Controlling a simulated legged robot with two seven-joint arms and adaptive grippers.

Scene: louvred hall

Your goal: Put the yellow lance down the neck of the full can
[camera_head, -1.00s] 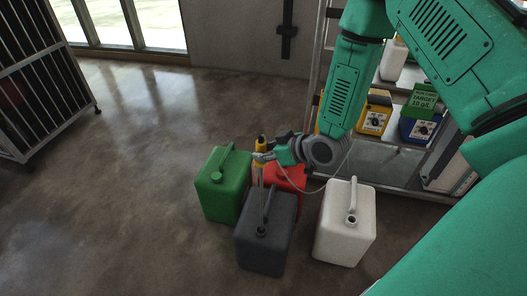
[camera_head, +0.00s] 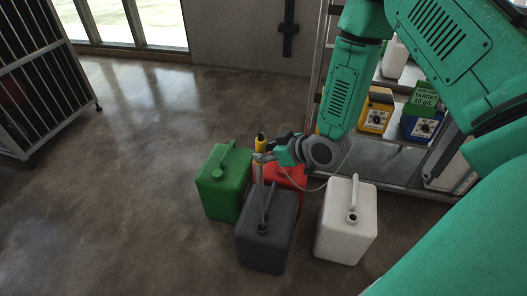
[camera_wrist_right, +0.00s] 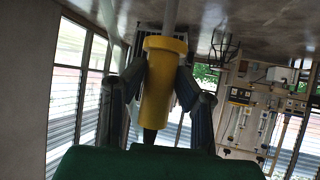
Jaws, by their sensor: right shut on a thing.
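The yellow lance (camera_head: 261,146) stands nearly upright in my right gripper (camera_head: 264,158), with a thin grey tube below its yellow handle. In the right wrist view, the two fingers (camera_wrist_right: 160,72) close around the yellow handle (camera_wrist_right: 164,88). The tube runs down to the neck of the dark grey can (camera_head: 260,252); its lower end is lost at the opening, and I cannot tell how deep it is. A green can (camera_head: 221,193), a red can (camera_head: 291,173) and a white can (camera_head: 342,230) stand close by. Fill levels are not visible. My left gripper is out of view.
A barred rack (camera_head: 45,85) stands at the far left. The floor left of the cans is clear.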

